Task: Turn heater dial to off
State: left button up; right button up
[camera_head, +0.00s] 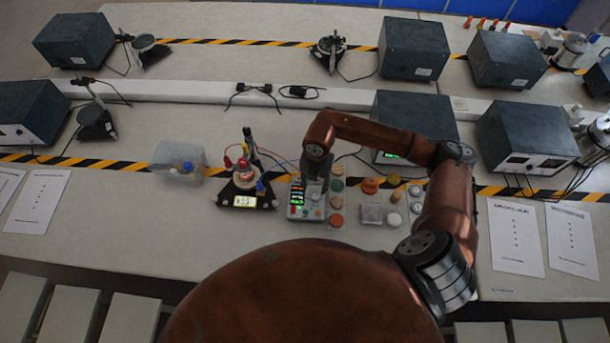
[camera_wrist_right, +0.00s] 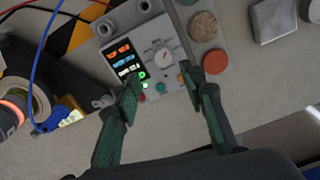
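A small grey control box (camera_head: 304,213) stands at the middle of the table, with lit coloured readouts. In the right wrist view the box (camera_wrist_right: 113,32) shows a round light dial (camera_wrist_right: 162,57) with a small pointer mark, beside the readouts. Small buttons and lights sit below the dial. My right gripper (camera_head: 316,184) is over the far part of the box, pointing down. In the wrist view its two green fingers (camera_wrist_right: 161,80) are apart, with the dial between and just beyond their tips. Nothing is held. Whether the fingers touch the box is unclear. My left gripper is out of view.
Left of the box is a black stand with a lit display (camera_head: 245,202) and red and blue leads. A clear bin (camera_head: 178,166) lies farther left. Several round samples and a square metal block (camera_head: 371,214) lie close on the right. The front left tabletop is free.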

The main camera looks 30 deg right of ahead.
aim_at(315, 197)
jog(key=shift+w+d+f, duration=0.15)
jog(key=shift+f, duration=0.35)
jog(key=shift+s+f+p, duration=0.3)
jog(key=shift+s+f, duration=0.55)
jog(key=shift+f, duration=0.2)
jog(key=f, duration=0.1)
jog(key=w+f, duration=0.1)
jog(key=f, duration=0.1)
jog(key=shift+s+f, duration=0.1)
jog(key=shift+f, duration=0.5)
jog(key=shift+c, duration=1.2)
jog(key=c, duration=0.5)
grip_shut()
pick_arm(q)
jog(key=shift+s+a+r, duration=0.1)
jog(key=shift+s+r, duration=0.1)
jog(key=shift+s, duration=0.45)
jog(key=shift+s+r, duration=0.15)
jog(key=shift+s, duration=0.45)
